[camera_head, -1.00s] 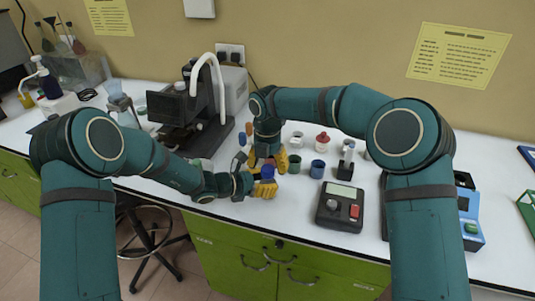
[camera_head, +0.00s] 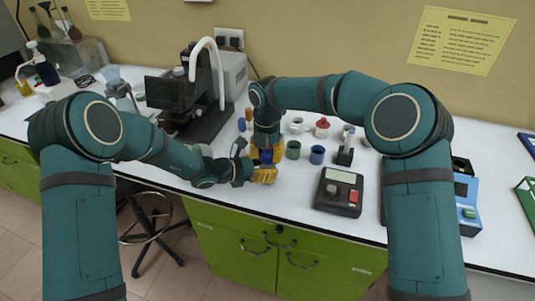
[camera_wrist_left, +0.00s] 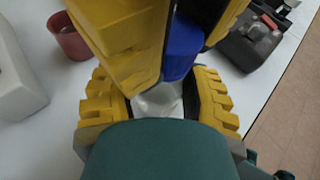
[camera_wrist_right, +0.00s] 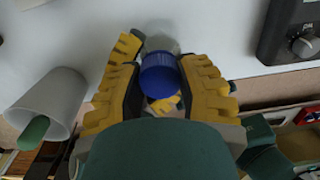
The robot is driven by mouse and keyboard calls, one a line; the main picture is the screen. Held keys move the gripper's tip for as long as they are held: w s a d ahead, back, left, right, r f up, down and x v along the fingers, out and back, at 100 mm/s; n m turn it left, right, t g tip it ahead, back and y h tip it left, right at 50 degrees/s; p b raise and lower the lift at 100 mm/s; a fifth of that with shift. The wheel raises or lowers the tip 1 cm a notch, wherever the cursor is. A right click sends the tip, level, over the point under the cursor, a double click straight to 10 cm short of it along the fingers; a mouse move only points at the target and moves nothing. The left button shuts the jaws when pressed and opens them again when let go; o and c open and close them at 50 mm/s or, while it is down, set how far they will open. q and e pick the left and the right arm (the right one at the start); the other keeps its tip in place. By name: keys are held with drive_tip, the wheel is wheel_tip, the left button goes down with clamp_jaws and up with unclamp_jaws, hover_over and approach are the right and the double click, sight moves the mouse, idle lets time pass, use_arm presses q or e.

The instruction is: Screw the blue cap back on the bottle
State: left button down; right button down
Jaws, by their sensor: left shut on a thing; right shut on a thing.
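The blue cap (camera_head: 266,156) is between the yellow fingers of my right gripper (camera_head: 264,150), which is shut on it from above. It also shows in the right wrist view (camera_wrist_right: 160,82) and the left wrist view (camera_wrist_left: 183,45). My left gripper (camera_head: 263,175) is just below, shut on the pale translucent bottle (camera_wrist_left: 158,100). The bottle stands between the left fingers, directly under the right fingers and the cap. The two grippers nearly touch. The fingers hide the joint, so I cannot tell whether cap and bottle neck are engaged.
A green cup (camera_head: 293,150) and a blue cup (camera_head: 317,155) stand just right of the grippers. A dark scale (camera_head: 339,192) is near the front edge.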

drive_tip(key=m, duration=0.2)
drive_tip(key=shift+m, duration=0.4)
drive_tip(key=c, duration=0.7)
unclamp_jaws()
drive_tip(key=shift+r, duration=2.3)
drive_tip(key=o, duration=0.7)
